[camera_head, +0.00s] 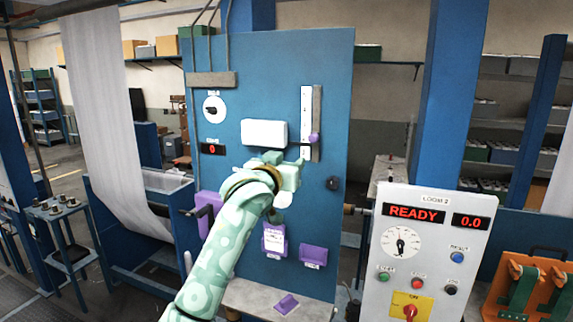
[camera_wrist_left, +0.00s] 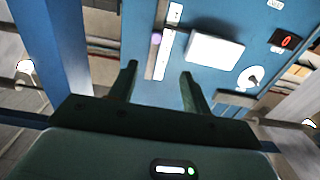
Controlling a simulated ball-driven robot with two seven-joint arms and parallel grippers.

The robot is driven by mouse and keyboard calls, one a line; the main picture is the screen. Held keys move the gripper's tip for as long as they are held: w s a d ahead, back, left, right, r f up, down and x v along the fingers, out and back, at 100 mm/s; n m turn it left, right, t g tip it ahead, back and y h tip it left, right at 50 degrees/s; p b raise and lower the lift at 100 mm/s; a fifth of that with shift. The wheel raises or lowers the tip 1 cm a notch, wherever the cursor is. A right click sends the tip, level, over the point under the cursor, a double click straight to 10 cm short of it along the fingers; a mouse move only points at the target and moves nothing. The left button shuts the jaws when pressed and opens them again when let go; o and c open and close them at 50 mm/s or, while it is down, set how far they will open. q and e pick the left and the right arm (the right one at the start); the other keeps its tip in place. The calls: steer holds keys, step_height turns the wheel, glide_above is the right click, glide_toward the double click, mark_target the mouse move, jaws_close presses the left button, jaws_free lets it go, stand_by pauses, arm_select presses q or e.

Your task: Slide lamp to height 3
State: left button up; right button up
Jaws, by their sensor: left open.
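A white box-shaped lamp (camera_head: 264,132) is on the tall blue panel, left of a vertical slide. It also shows in the left wrist view (camera_wrist_left: 213,43). The slide has a pale scale strip (camera_head: 306,103) and a grey rail (camera_head: 317,105); its marks are too small to read. A purple knob (camera_head: 314,138) sits on the lower part of the rail and also shows in the left wrist view (camera_wrist_left: 156,38). My left gripper (camera_head: 301,156) is in front of the panel, just below and left of the knob. Its fingers (camera_wrist_left: 160,72) are apart, with nothing between them.
A round dial (camera_head: 214,109) and a red display (camera_head: 212,149) are on the panel's left. A black knob (camera_head: 333,183) is below the slide. Purple holders (camera_head: 313,256) are lower down. A control box (camera_head: 427,250) reading READY stands at right.

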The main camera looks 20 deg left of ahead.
arm_select(q)
steer(key=s+b, duration=0.3)
steer(key=s, duration=1.2)
steer(key=shift+s+a+f, duration=0.15)
steer(key=shift+s+a, duration=0.2)
steer(key=shift+s, duration=0.05)
